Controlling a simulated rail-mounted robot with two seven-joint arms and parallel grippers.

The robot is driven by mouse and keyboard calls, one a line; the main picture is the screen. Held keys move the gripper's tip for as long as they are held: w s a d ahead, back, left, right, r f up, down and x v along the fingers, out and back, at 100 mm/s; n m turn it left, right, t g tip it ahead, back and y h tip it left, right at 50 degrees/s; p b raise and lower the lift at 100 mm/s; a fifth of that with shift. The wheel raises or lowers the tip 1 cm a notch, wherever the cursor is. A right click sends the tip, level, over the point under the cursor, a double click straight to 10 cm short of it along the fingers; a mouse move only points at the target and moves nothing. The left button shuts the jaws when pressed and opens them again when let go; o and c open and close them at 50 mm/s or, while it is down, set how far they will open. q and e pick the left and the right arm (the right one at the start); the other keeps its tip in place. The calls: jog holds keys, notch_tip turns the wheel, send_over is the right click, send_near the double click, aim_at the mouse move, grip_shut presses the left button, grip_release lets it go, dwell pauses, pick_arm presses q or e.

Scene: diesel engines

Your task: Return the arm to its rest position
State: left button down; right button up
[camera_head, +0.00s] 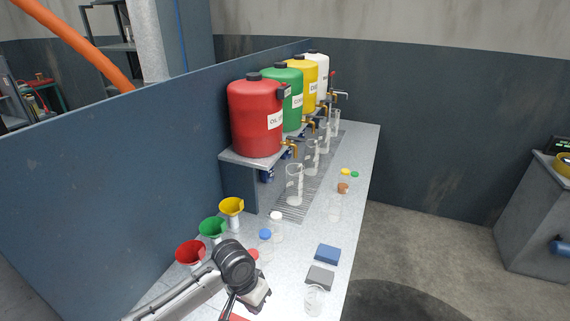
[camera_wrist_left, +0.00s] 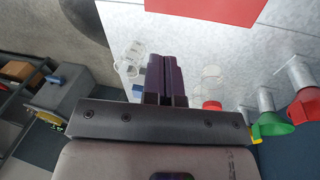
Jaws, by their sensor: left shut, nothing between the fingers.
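My left arm comes in from the lower left in the head view. Its left gripper (camera_head: 262,292) is over the near part of the grey bench (camera_head: 300,252). In the left wrist view the dark fingers of this gripper (camera_wrist_left: 166,72) are together with nothing between them. A red flat thing (camera_wrist_left: 215,8) lies beyond the fingertips; only part of it shows. My right gripper is in neither view.
Red (camera_head: 190,252), green (camera_head: 213,228) and yellow (camera_head: 232,206) funnels stand left of the gripper. A blue block (camera_head: 328,254), a grey block (camera_head: 320,277) and a clear beaker (camera_head: 314,301) are to its right. A red drum (camera_head: 254,115) and other drums stand on a shelf behind.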

pick_arm(q)
notch_tip(320, 180, up, 16)
jog(key=w+d+m+t, duration=0.1)
jog(key=m+t, duration=0.3)
jog(key=t, duration=0.5)
jog(key=s+a+r+n+t+p, duration=0.2)
jog(key=s+a+r+t+p, duration=0.25)
jog(key=r, duration=0.45)
jog(key=s+a+f+n+g+y+p, duration=0.25)
jog(key=s+a+n+p, duration=0.25)
jog(key=s+a+p, duration=0.5)
jog(key=s+f+g+p, duration=0.3)
jog(key=s+f+p, duration=0.2)
jog(key=s, duration=0.6)
jog(key=s+a+f+n+g+p, duration=0.1)
jog(key=s+f+g+p, duration=0.3)
jog(key=s, duration=0.7)
jog(key=shift+s+a+f+p, duration=0.2)
jog(key=shift+f+p, duration=0.25)
jog(key=shift+f, duration=0.3)
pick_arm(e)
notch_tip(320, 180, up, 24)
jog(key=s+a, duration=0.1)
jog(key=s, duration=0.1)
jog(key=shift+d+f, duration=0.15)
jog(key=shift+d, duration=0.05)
